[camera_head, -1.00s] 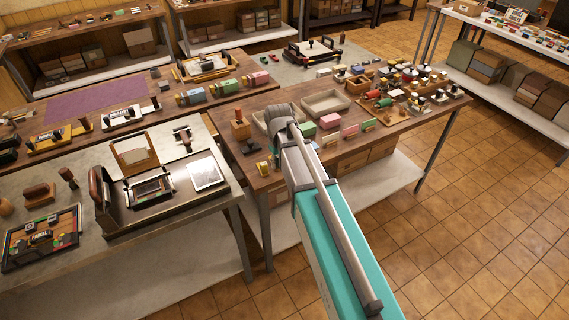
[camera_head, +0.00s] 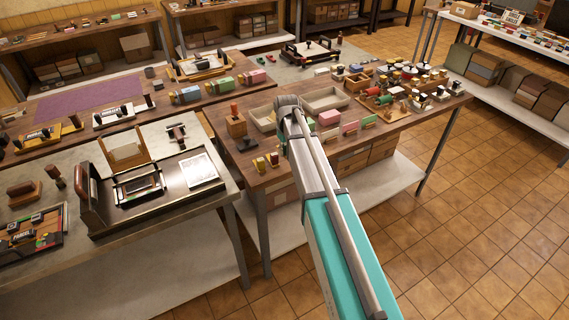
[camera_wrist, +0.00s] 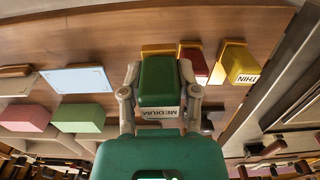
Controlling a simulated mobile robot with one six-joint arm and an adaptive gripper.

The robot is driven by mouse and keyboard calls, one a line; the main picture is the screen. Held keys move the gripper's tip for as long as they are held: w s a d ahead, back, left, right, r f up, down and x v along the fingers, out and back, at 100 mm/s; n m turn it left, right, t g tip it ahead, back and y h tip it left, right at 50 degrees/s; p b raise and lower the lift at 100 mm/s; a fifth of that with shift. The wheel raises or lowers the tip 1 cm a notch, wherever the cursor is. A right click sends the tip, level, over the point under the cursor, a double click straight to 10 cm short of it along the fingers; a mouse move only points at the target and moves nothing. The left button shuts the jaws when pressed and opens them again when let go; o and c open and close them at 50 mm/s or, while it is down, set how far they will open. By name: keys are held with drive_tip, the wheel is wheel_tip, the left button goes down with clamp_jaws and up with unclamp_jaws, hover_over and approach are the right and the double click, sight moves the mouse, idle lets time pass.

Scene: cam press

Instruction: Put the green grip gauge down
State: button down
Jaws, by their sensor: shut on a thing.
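The green grip gauge (camera_wrist: 161,82) is a green block with a white label reading MEDIUM, upside down in the wrist view. My gripper (camera_wrist: 160,76) is shut on it, one finger on each side. A wooden surface lies behind it; I cannot tell whether the gauge touches it. Directly right of it are a red gauge (camera_wrist: 194,64) and a yellow gauge (camera_wrist: 238,64) marked THIN, each with a yellow backing piece. In the head view, my arm hides the gripper and green gauge; the yellow gauge (camera_head: 261,164) shows left of the arm.
Pink (camera_wrist: 25,118) and light green (camera_wrist: 80,118) blocks and a pale blue plate (camera_wrist: 78,79) lie left in the wrist view. Tiled floor is clear at right.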

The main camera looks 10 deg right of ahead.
drive_tip(key=shift+w+d+f+b, duration=0.25)
drive_tip(key=shift+w+f+b, duration=0.15)
drive_tip(key=shift+w+f, duration=0.25)
drive_tip(key=shift+s+f, duration=0.1)
drive_tip(key=shift+w+d+f+b, duration=0.15)
drive_tip(key=shift+w+f+b, duration=0.15)
drive_tip(key=shift+f+b, duration=1.65)
drive_tip(key=shift+b, duration=0.05)
drive_tip(key=shift+f, duration=0.15)
drive_tip(key=c, duration=0.6)
unclamp_jaws()
drive_tip(key=shift+r, duration=0.2)
wheel_tip(320, 180, up, 12)
drive_tip(key=p, duration=1.2)
